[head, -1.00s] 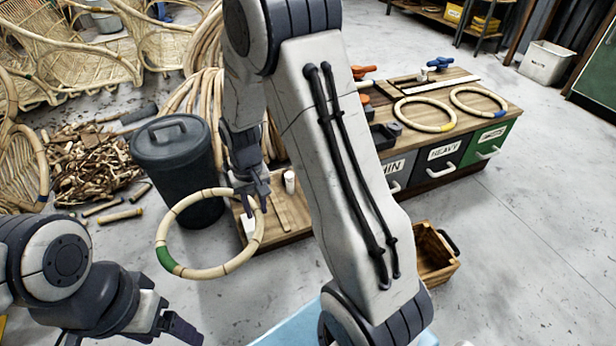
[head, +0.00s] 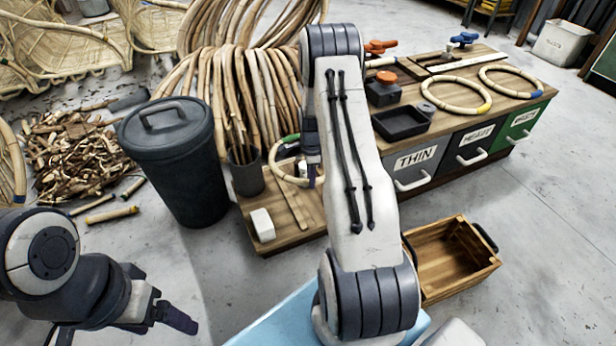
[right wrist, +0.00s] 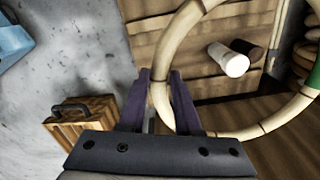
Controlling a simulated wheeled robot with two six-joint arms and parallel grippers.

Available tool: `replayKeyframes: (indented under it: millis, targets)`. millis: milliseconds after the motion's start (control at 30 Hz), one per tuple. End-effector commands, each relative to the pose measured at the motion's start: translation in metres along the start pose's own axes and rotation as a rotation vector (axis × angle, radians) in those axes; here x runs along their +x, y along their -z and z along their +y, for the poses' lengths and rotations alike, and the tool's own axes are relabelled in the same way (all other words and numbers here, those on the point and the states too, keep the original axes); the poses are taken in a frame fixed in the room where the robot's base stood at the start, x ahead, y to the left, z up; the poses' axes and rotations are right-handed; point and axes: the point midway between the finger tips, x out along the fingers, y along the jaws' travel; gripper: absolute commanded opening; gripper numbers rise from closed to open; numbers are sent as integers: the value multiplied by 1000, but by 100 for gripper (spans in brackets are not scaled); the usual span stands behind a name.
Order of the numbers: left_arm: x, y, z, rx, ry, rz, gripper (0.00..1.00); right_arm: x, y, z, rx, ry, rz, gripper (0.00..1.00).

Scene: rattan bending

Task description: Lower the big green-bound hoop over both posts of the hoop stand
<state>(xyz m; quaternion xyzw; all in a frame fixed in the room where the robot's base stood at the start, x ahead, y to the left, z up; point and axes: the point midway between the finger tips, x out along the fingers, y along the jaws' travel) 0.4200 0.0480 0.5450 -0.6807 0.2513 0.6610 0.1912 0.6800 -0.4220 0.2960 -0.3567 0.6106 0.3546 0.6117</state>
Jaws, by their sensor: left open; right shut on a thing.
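The big hoop (head: 275,160) is pale rattan with a green binding near its top in the head view. It hangs over the low wooden board at the back, partly hidden by my right arm. My right gripper (head: 313,178) is shut on its rim; the right wrist view shows the hoop (right wrist: 178,32) between the fingers (right wrist: 161,95), the green binding at the right edge. A white cylinder (right wrist: 230,60) shows inside the ring there; I cannot tell whether it is a stand post. The posts are not clearly seen. My left gripper (head: 172,317) is open and empty at lower left.
A dark bin (head: 175,165) and a dark cup (head: 245,172) of rattan stand left of the hoop. A white block (head: 262,225) lies on the board. An open wooden crate (head: 450,285) stands right. Two other hoops lie on the drawer bench (head: 520,100).

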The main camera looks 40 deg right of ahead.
Motion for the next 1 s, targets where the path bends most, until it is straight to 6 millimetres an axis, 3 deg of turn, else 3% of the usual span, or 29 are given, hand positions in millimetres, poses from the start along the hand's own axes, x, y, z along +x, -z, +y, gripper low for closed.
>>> replayKeyframes:
  millis: [900,1000]
  targets:
    - [83,-4,-6,0,0,0,80,84,2,0,-2,2,0,0]
    - [83,-4,-6,0,0,0,80,91,1,0,-2,1,0,0]
